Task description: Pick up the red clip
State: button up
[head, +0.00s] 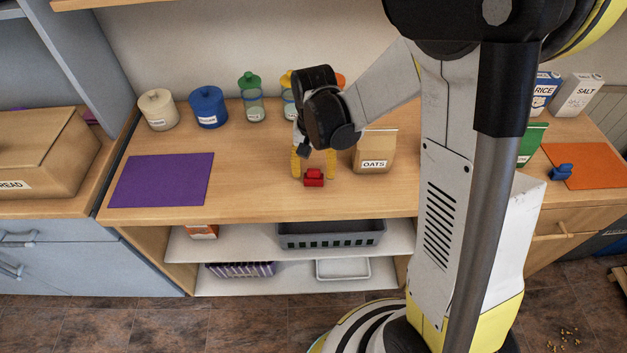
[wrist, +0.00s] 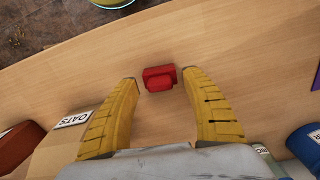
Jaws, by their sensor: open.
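The red clip (head: 314,178) lies on the wooden counter, close to its front edge in the head view. In the wrist view the red clip (wrist: 160,78) sits just beyond the fingertips, centred between them. My gripper (head: 313,172) points down over the counter with its yellow fingers apart, one on each side of the clip in the picture. In the wrist view my gripper (wrist: 160,80) is open and empty, with bare counter between the fingers. I cannot tell exactly how high the fingertips are above the counter.
An oats bag (head: 375,152) stands close to the right of my gripper. Behind are a blue canister (head: 208,107), a cream canister (head: 157,110) and a green-lidded jar (head: 251,98). A purple mat (head: 161,180) lies left. A blue clip (head: 562,172) is by an orange mat (head: 590,165).

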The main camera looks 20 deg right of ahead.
aim_at(314, 170)
jog(key=c, duration=1)
jog(key=shift+r, duration=0.15)
jog(key=shift+r+p, duration=0.2)
jog(key=shift+p, duration=0.1)
notch_tip(314, 170, up, 4)
jog(key=shift+f+p, duration=0.1)
jog(key=shift+p, duration=0.9)
jog(key=s+d+r+p, duration=0.1)
jog(key=d+r, duration=0.1)
jog(key=d, duration=0.1)
jog(key=s+d+r+p, duration=0.1)
jog(key=s+d+r, duration=0.1)
jog(key=d, duration=0.2)
jog(key=s+d+r+p, duration=0.1)
jog(key=s+d+r, duration=0.1)
jog(key=d, duration=0.1)
jog(key=shift+d+r+p, duration=0.3)
jog(key=shift+d, duration=0.05)
jog(key=shift+w, duration=0.1)
